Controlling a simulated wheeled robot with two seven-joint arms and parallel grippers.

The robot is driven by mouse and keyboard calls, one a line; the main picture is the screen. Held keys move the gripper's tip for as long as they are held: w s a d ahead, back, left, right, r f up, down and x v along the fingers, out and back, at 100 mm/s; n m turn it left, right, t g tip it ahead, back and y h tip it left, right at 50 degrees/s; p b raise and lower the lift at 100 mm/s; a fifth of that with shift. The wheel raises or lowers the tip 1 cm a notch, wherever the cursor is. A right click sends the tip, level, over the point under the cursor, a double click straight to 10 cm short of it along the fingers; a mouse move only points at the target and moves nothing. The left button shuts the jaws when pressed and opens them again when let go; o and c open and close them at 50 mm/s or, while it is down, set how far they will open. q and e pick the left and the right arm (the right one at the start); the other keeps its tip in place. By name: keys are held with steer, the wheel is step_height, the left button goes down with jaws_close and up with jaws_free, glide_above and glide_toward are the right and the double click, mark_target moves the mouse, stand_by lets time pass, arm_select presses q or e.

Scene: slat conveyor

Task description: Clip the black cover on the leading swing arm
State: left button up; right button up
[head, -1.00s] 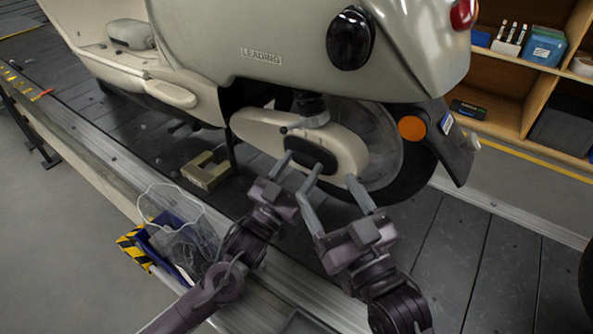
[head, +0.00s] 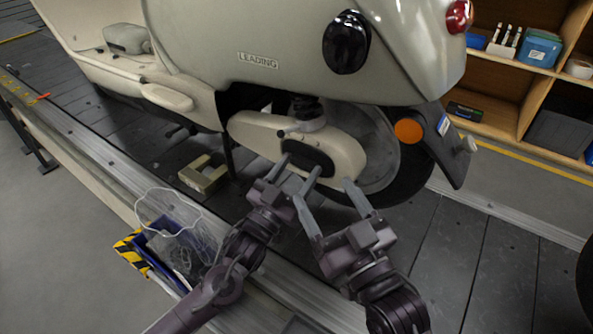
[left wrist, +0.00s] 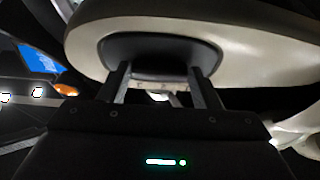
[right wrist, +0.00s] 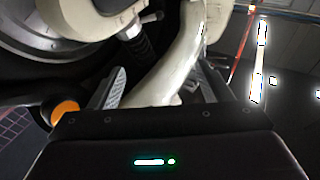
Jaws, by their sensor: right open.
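The cream swing arm (head: 255,130) is on the scooter under the LEADING label (head: 258,61), in front of the wheel. The black cover (head: 310,158) lies against the swing arm's side; it also shows in the left wrist view (left wrist: 160,52). I cannot tell whether its clips are seated. My right gripper (head: 325,205) is open and empty, just below and right of the cover, close to the swing arm's rear end.
A blue bin with a clear liner (head: 170,230) stands at the conveyor's near edge, beside my left forearm. A wooden shelf (head: 530,105) stands behind.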

arm_select(q)
steer(key=o, duration=0.4)
steer(key=shift+o, duration=0.2)
arm_select(e)
step_height(320, 180, up, 4)
steer(key=r+t+y, duration=0.1)
steer(key=t, duration=0.1)
arm_select(q)
steer(key=p+v, duration=0.1)
steer(key=v, duration=0.6)
steer(key=shift+s+a+f, duration=0.15)
steer(key=shift+s+a, duration=0.05)
steer(key=shift+s, duration=0.1)
arm_select(e)
step_height(320, 180, down, 10)
steer(key=g+h, duration=0.1)
steer(key=g, duration=0.3)
steer(key=shift+a+r+g+h, duration=0.15)
steer(key=shift+g+h, duration=0.15)
steer(key=shift+h, duration=0.1)
